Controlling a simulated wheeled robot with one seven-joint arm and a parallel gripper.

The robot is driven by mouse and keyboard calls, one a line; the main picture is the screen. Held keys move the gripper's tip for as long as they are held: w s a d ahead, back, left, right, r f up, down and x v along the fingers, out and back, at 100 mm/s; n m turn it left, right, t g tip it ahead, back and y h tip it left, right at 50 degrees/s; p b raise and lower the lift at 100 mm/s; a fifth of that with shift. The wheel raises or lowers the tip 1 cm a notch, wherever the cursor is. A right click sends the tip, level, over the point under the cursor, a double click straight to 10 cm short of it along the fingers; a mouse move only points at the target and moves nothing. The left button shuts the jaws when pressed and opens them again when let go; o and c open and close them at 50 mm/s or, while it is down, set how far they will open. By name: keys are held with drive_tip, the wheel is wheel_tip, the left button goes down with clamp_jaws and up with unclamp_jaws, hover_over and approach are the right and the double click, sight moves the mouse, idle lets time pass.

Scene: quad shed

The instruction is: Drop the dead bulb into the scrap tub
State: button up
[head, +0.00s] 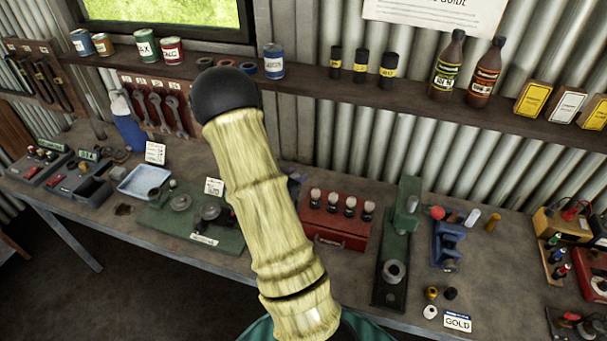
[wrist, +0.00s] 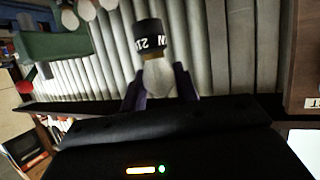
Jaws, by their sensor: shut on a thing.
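In the wrist view my gripper (wrist: 158,84) is shut on a bulb (wrist: 157,74), with a dark finger on each side of its pale glass. The bulb's black cap (wrist: 149,36) carries white lettering that appears upside down. In the head view my arm covers the middle of the bench and hides most of the gripper and the held bulb. Several similar bulbs stand in a red holder (head: 335,232) right of my arm.
The bench (head: 150,235) runs along a corrugated wall. A green-and-black press (head: 390,270) and a blue stand (head: 446,245) are right of the red holder. A shelf (head: 330,76) with bottles and cans runs above.

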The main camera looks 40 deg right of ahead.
drive_tip(key=w+a+f+n+t+y, duration=0.3)
drive_tip(key=a+f+n+t+y, duration=0.15)
drive_tip(key=a, duration=0.35)
drive_tip(key=w+a+f+n+t+y, duration=0.3)
drive_tip(key=a+f+n, duration=0.15)
drive_tip(key=a, duration=0.35)
drive_tip(key=w+a+f+n+t+y, duration=0.3)
drive_tip(key=a+f+n, duration=0.15)
drive_tip(key=a, duration=0.45)
drive_tip(key=a+f+n+y+b, duration=0.2)
drive_tip(key=a+f+b, duration=0.4)
drive_tip(key=f+b, duration=0.3)
drive_tip(key=shift+s+t+y+b, duration=0.35)
drive_tip(key=shift+s+y+b, duration=0.1)
drive_tip(key=shift+b, duration=0.05)
drive_tip(key=shift+a, duration=0.15)
